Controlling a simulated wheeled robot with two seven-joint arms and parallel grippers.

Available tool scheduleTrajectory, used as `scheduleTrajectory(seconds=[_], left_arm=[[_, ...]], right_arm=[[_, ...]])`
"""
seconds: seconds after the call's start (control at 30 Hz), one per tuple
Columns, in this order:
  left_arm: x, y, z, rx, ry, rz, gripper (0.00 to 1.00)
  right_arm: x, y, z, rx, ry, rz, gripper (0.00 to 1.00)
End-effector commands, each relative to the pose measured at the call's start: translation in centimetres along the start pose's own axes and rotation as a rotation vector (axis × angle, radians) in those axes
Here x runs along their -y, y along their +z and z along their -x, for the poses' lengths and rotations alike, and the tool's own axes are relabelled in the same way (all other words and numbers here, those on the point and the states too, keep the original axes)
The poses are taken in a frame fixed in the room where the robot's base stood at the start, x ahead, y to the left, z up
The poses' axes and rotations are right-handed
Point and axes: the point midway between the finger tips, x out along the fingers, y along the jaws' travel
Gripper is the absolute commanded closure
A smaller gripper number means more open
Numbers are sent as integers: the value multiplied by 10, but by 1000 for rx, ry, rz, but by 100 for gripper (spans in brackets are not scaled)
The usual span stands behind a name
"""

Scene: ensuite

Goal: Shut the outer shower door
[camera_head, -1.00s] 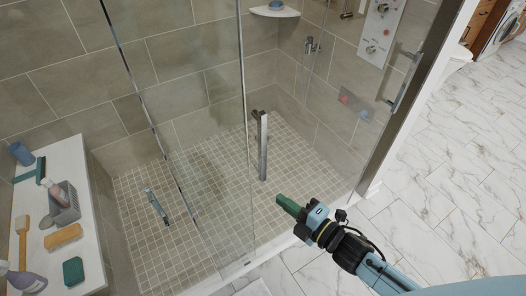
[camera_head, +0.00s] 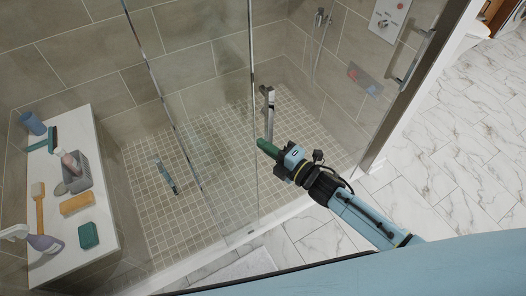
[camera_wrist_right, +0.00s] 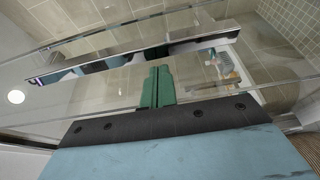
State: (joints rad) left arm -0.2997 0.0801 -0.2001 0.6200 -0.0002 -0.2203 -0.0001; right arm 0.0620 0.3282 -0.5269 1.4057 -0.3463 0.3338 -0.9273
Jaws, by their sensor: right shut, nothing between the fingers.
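The shower has clear glass panels. One panel (camera_head: 215,150) ends at a bright upright edge near the middle of the head view. A vertical metal bar handle (camera_head: 268,105) stands just right of that edge. I cannot tell for sure which panel is the outer door. My right gripper (camera_head: 266,147), with green fingers, is shut and empty, its tips close below the handle's lower end in the head view. In the right wrist view the shut green fingers (camera_wrist_right: 157,85) point towards a long metal bar (camera_wrist_right: 140,53); contact cannot be told. My left gripper is not in view.
A white bench (camera_head: 75,190) with bottles, a brush and sponges is at the left. A second bar handle (camera_head: 416,60) is at the upper right. The tiled shower floor (camera_head: 150,220) looks clear. The marble floor (camera_head: 460,170) at the right is free.

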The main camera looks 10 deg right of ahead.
Motion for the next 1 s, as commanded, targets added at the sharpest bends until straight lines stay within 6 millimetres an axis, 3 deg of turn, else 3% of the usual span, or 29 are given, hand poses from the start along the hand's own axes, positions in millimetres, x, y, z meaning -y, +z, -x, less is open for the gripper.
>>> scheduleTrajectory(seconds=[0.57,0.67,0.9,1.0], left_arm=[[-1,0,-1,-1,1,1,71],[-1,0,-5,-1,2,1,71],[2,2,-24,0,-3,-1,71],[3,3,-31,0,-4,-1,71]], right_arm=[[1,17,6,2,0,1,100],[3,39,14,6,-3,5,100],[4,111,39,20,-6,5,100],[3,130,45,19,-5,3,100]])
